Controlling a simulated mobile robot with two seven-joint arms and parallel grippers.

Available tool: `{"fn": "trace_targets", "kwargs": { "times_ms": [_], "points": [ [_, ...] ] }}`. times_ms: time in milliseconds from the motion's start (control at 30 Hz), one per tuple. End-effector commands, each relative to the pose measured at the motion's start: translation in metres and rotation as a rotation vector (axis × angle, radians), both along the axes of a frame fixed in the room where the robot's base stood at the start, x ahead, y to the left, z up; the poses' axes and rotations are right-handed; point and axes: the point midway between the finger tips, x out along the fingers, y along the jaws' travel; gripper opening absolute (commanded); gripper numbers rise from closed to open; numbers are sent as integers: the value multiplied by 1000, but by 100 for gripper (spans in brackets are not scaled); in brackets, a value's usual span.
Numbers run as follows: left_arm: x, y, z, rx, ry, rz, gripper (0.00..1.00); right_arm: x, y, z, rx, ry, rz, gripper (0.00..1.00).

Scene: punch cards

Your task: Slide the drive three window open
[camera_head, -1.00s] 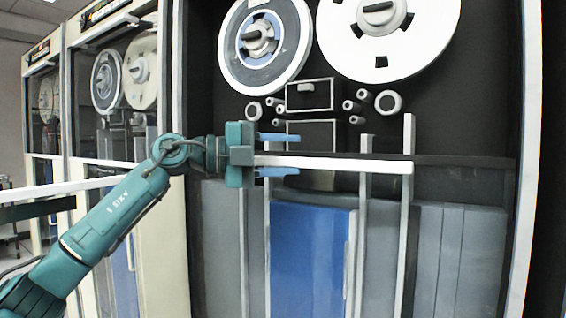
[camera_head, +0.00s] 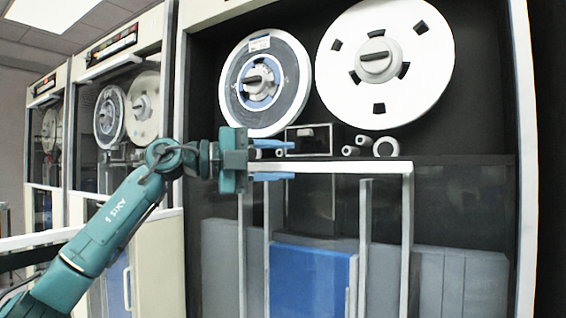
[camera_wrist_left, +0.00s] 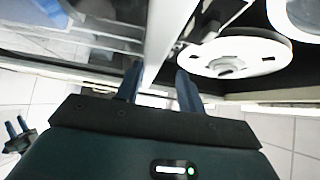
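Drive three is the large dark-fronted cabinet in the head view. Its window has a white frame with a horizontal top bar (camera_head: 345,167) and white uprights below it. My left gripper (camera_head: 271,159) is at the left end of this bar. Its blue fingers are apart, one above the bar and one at its lower side. In the left wrist view the white bar (camera_wrist_left: 158,45) runs between the spread fingers (camera_wrist_left: 160,88), with a gap beside the right one. My right gripper (camera_wrist_left: 16,126) shows small at the left of that view, its fingers apart and empty.
Two tape reels, a left one (camera_head: 266,82) and a larger white one (camera_head: 385,64), sit above the bar. A blue panel (camera_head: 310,281) and grey panels stand low in the cabinet. Other tape drives (camera_head: 120,115) stand to the left.

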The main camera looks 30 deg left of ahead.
Motion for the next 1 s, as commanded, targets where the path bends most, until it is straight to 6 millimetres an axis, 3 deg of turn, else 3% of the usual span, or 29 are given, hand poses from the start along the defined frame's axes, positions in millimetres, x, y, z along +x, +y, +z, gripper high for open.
{"fn": "trace_targets", "kwargs": {
  "times_ms": [1000],
  "points": [
    [-49, 53, -1, 1, 0, 2, 38, 3, 2, -4, 1, -8, 5, 36]
  ]
}}
